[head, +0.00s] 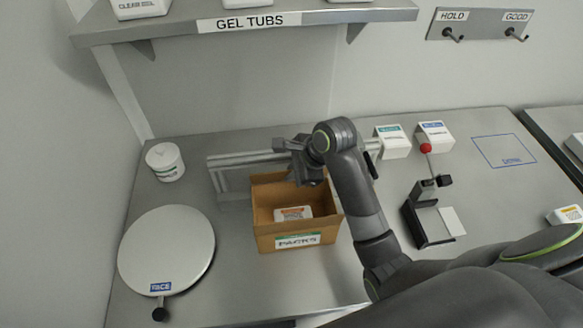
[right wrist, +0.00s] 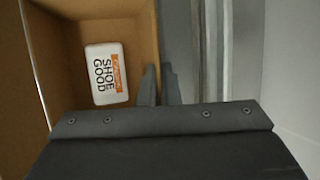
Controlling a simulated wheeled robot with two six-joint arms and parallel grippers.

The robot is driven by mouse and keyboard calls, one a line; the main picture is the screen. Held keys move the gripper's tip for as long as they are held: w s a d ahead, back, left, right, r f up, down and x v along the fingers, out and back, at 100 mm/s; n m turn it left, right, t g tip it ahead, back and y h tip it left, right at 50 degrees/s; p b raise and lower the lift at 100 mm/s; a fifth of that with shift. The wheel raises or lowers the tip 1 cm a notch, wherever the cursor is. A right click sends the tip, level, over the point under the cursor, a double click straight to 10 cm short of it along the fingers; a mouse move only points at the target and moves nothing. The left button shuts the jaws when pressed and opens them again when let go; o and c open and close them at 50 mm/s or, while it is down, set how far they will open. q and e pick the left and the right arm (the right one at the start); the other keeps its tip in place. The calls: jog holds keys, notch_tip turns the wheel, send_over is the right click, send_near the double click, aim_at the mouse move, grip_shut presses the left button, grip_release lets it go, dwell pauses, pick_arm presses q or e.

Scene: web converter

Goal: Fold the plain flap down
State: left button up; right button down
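An open brown carton (head: 262,225) with a PACKS label on its front stands on the grey bench. A white pack with an orange mark lies inside it (head: 293,213) and also shows in the right wrist view (right wrist: 106,74). I cannot make out a separate plain flap; my gripper hides part of the carton's far right rim. My right gripper (right wrist: 161,80) is over that far rim, its fingers close together with only a thin gap. The left gripper is out of view.
A grey metal frame (head: 228,160) stands right behind the carton. A round plate (head: 165,245) and a white tub (head: 165,162) are at the left. A black stand with a red knob (head: 426,147) and two small white boxes are to the right. A shelf (head: 180,27) hangs above.

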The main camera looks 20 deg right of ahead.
jog(key=shift+s+a+f+n+t+h+p, duration=0.15)
jog(key=shift+s+t, duration=0.1)
jog(key=shift+t, duration=0.4)
jog(key=shift+s+d+f+n+t+h+p, duration=0.1)
jog(key=shift+s+f+n+t+p, duration=0.15)
jog(key=shift+t, duration=0.45)
jog(key=shift+s+a+f+n+t+h+p, duration=0.1)
jog(key=shift+s+t, duration=0.2)
jog(key=shift+t, duration=0.35)
jog(key=c, duration=1.6)
grip_release()
jog(key=shift+c, duration=0.2)
jog(key=shift+r, duration=0.1)
